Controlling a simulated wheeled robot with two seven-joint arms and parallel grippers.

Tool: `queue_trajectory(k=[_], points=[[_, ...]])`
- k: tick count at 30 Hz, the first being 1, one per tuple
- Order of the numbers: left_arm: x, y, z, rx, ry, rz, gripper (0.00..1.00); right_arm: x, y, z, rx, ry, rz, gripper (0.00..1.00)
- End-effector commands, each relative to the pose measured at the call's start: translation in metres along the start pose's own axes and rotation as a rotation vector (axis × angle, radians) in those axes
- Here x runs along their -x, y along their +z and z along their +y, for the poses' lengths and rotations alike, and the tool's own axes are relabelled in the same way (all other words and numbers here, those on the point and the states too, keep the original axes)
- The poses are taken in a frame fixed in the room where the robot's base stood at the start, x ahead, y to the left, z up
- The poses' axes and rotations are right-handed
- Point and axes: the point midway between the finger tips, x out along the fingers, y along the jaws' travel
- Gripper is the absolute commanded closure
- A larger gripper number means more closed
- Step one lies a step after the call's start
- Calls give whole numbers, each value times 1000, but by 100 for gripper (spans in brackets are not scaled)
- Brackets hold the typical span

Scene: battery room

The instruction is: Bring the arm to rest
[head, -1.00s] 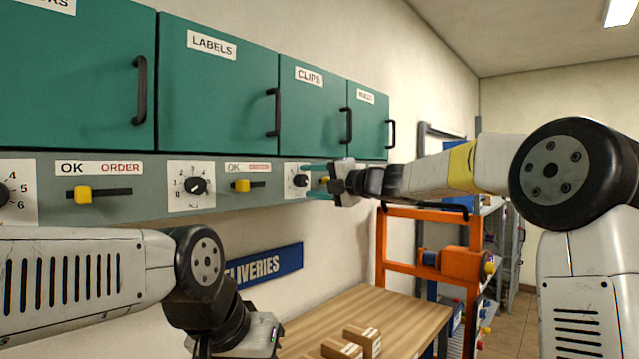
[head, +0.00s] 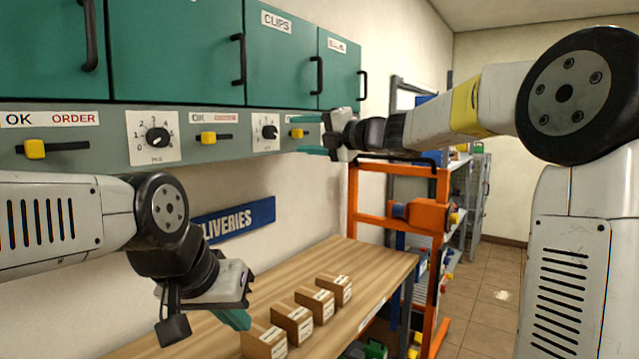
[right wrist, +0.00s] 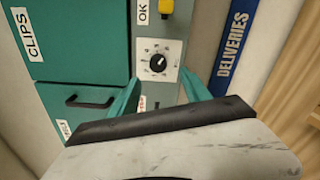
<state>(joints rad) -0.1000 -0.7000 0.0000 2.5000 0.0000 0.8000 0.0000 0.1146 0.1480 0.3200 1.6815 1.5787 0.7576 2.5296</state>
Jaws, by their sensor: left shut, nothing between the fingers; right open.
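My right arm reaches in from the right, stretched out toward the wall panel. Its gripper (head: 306,135) is open and empty, its teal fingers in front of the panel's right end near a yellow slider (head: 297,133). In the right wrist view the two fingers (right wrist: 163,92) stand apart, with a dial (right wrist: 158,62) seen between them. Whether they touch the panel cannot be told. My left arm comes in from the left, bent downward. Its gripper (head: 236,320) is shut and empty, teal fingertips pointing down over the table beside the small boxes.
Green cabinets (head: 178,50) hang above the grey panel (head: 112,140) with its dials and sliders. A wooden table (head: 350,262) carries several cardboard boxes (head: 293,322). An orange frame (head: 398,212) and shelves stand behind it. Open floor (head: 490,290) lies at the right.

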Motion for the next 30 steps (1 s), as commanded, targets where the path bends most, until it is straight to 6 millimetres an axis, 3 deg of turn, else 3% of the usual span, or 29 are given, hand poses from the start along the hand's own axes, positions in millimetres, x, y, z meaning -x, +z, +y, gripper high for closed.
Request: queue_trajectory(k=[4,8,12,17,21,25,26,30], points=[[0,0,0,0,0,0,100,15,-29,-8,276,-75,54,45],[0,0,0,0,0,0,100,49,-74,-30,767,-188,185,45],[0,0,0,0,0,0,100,100,-118,-63,1343,-273,402,45],[0,0,0,0,0,0,100,168,-158,-104,1958,-281,730,45],[0,0,0,0,0,0,100,232,-187,-140,2435,-176,1088,45],[0,0,0,0,0,0,100,286,-207,-170,2777,25,1441,45],[0,0,0,0,0,0,100,296,-210,-176,-2705,-77,-1446,45],[0,0,0,0,0,0,100,332,-221,-196,-2369,-254,-1409,45]])
